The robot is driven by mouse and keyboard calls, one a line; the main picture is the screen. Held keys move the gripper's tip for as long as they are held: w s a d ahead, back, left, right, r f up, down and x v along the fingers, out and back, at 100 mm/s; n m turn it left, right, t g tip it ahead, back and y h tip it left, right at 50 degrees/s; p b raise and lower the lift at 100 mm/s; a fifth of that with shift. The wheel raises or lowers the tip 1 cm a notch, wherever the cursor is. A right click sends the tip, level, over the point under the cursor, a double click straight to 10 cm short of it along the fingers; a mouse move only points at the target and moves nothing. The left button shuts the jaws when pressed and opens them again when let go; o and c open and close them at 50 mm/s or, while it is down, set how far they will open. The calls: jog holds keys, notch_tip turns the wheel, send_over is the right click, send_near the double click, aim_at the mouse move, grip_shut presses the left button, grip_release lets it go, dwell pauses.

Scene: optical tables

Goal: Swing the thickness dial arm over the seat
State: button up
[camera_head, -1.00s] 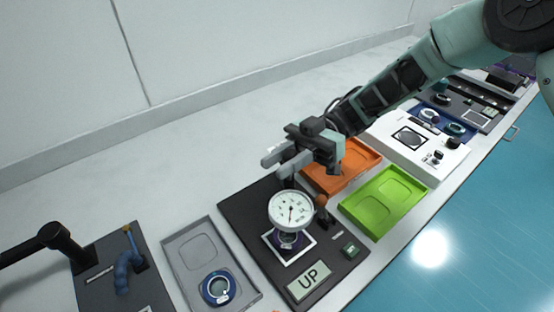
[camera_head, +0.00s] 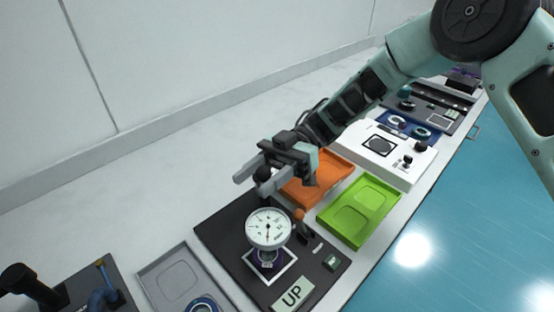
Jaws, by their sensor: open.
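The thickness dial (camera_head: 268,228) has a round white face with a needle. In the head view it stands over the white-framed seat (camera_head: 284,277) on a black base plate (camera_head: 218,232). A purple part shows below the dial, inside the frame. An orange knob (camera_head: 299,214) sits just right of the dial. My gripper (camera_head: 246,184) is open and empty, above the far part of the base plate, behind the dial in the picture. It looks apart from the dial. The dial's arm and pivot are mostly hidden. A sign reading "UP" (camera_head: 292,295) lies at the plate's near edge.
An orange tray (camera_head: 338,167) and a green tray (camera_head: 385,205) lie right of the plate. A white instrument box (camera_head: 398,168) stands beyond them. The pale bench behind is clear.

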jog(key=b+v, duration=0.2)
jog(key=v, duration=1.5)
jog(key=shift+b, duration=0.4)
jog(key=shift+r, duration=0.1)
notch_tip(320, 180, up, 5)
jog(key=p, duration=0.3)
jog(key=shift+a, duration=0.1)
